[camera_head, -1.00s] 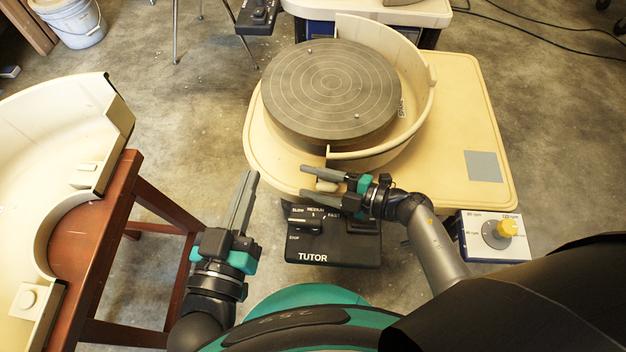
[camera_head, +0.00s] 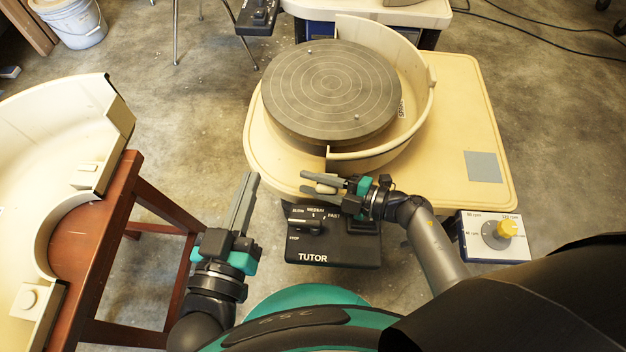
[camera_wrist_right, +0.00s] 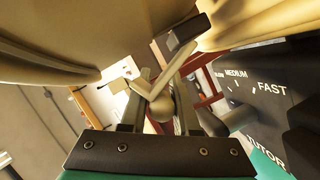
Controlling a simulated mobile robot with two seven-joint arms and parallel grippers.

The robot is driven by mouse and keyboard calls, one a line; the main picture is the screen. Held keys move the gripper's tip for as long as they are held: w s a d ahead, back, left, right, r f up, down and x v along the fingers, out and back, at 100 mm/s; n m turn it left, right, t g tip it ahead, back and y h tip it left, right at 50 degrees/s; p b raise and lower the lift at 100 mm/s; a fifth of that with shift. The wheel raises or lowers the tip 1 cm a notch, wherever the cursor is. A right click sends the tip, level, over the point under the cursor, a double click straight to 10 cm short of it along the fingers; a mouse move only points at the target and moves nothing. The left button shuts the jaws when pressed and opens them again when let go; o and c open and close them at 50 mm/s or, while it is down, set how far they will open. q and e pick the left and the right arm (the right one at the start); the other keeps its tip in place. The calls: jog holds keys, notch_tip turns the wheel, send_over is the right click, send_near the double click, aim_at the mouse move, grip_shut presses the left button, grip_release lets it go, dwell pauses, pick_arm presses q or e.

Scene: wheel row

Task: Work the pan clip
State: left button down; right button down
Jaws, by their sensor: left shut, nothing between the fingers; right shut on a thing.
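The cream splash pan half (camera_head: 425,100) stands around the back and right of the grey wheel head (camera_head: 330,90). My right gripper (camera_head: 318,183) is just in front of the pan's near end, above the black control box. It is shut on a small cream piece (camera_head: 326,188), which I take to be the pan clip. In the right wrist view the piece is a bent cream lever (camera_wrist_right: 152,88) with a round knob between the fingers (camera_wrist_right: 160,108). Whether it is latched cannot be told. My left gripper (camera_head: 243,195) is shut and empty, left of the control box.
The black control box (camera_head: 335,252) marked TUTOR sits below my right gripper. Another cream pan half (camera_head: 60,125) lies on a red-brown wooden stand (camera_head: 112,215) at the left. The right of the cream table (camera_head: 465,105) is mostly clear.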

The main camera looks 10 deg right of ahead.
jog(key=shift+s+f+n+t, duration=0.35)
jog(key=shift+n+t, duration=0.05)
jog(key=shift+n, duration=0.3)
jog(key=c, duration=0.7)
grip_release()
jog(key=shift+r, duration=0.1)
